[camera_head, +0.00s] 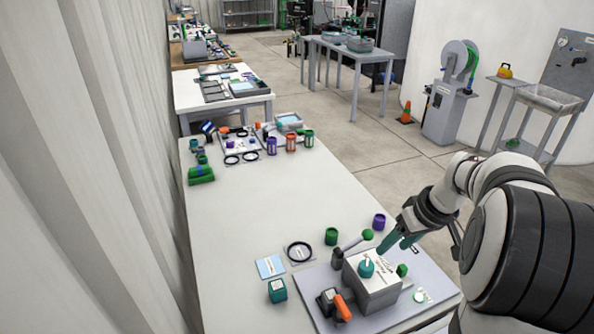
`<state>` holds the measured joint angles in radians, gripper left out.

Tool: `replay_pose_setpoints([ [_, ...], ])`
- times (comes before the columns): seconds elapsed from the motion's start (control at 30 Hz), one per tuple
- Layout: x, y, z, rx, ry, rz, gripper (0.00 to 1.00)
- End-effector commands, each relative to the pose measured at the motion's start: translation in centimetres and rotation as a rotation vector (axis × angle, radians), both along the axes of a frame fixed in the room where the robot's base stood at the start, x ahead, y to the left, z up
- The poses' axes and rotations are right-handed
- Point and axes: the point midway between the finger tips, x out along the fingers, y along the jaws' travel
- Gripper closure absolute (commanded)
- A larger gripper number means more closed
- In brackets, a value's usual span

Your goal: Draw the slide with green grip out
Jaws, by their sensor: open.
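A grey box-shaped manifold (372,288) stands on a grey board (312,284) near the front of the long white table. A small green block (402,270) at the manifold's right side looks like the slide's green grip; the slide itself cannot be made out. A teal knob (367,268) sits on the manifold's top. A lever with a green ball (368,235) stands behind it. My gripper (396,242) comes in from the right with teal fingers pointing down-left. It is open, above and behind the green grip and apart from it.
An orange-handled valve (342,307) and a teal cube (277,290) are left of the manifold. A green cup (331,236) and a purple cup (379,222) stand behind it. A black ring (299,252) lies at the left. The table's middle is clear.

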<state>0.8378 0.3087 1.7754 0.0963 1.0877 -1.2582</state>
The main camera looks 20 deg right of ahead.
Motion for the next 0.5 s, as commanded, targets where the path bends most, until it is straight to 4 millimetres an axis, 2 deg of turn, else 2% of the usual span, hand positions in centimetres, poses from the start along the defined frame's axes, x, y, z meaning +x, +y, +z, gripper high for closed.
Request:
replay_pose_setpoints([
  [0.03, -0.6, -4.1, -1.2, -0.034, -0.021, 0.008, 0.43],
  [0.07, -0.9, -6.1, -1.8, -0.057, -0.033, 0.024, 0.43],
  [0.1, -1.3, -8.1, -2.3, -0.081, -0.045, 0.037, 0.43],
  [0.17, -1.8, -9.9, -2.9, -0.108, -0.055, 0.054, 0.43],
  [0.23, -1.8, -10.5, -3.5, -0.119, -0.059, 0.063, 0.43],
  [0.33, -1.1, -10.5, -5.3, -0.117, -0.057, 0.066, 0.43],
  [0.5, 0.9, -10.3, -10.1, -0.115, -0.055, 0.067, 0.43],
])
